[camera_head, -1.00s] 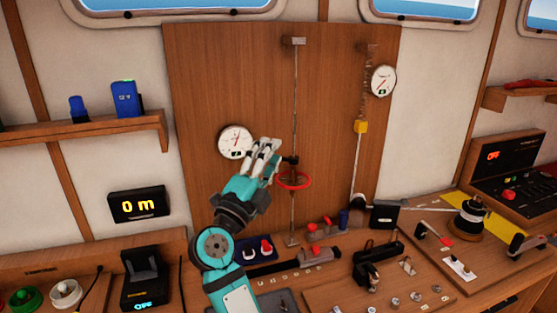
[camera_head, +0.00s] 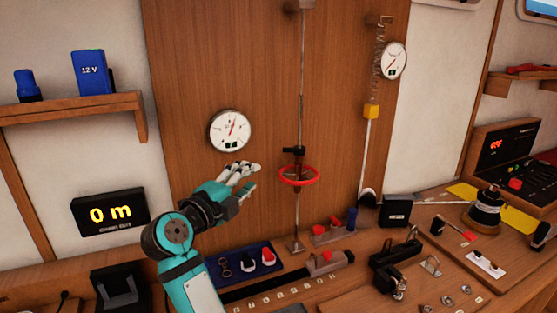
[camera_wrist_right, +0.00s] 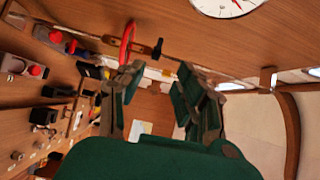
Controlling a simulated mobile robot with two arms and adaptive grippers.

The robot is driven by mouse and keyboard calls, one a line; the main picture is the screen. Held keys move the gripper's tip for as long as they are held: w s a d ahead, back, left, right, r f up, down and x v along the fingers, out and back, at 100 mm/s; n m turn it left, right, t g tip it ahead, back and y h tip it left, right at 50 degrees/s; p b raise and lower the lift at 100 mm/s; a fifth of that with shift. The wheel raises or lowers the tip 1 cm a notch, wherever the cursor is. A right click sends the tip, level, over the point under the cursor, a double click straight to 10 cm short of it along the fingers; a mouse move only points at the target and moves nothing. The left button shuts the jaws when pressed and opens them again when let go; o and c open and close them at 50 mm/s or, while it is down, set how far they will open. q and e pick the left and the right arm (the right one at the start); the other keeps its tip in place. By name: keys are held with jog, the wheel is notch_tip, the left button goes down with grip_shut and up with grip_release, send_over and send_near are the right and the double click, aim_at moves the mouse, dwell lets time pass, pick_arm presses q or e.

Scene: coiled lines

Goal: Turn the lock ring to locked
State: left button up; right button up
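The red ring (camera_head: 299,184) sits around a vertical metal rod (camera_head: 301,90) on the wooden wall panel. A small black cross-piece (camera_head: 293,151) is on the rod just above it. In the right wrist view the red ring (camera_wrist_right: 126,45) shows near the top, by the left finger, with the black piece (camera_wrist_right: 157,47) beside it. My right gripper (camera_head: 255,174) is to the left of the ring, apart from it in the head view. Its fingers are spread and empty in the right wrist view (camera_wrist_right: 160,85). I see no readable locked mark. My left gripper is out of view.
A round gauge (camera_head: 230,131) is on the panel above my right gripper. A spring with a yellow block (camera_head: 371,112) hangs to the right of the rod. A blue tray (camera_head: 240,264) with shackles and a cluttered wooden bench lie below.

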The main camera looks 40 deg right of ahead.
jog(key=p, duration=0.2)
send_near(285, 151)
jog(key=p+x, duration=0.2)
jog(key=x, duration=0.7)
jog(key=shift+d+p, duration=0.3)
jog(key=shift+p, duration=0.1)
jog(key=shift+c, duration=0.4)
grip_shut()
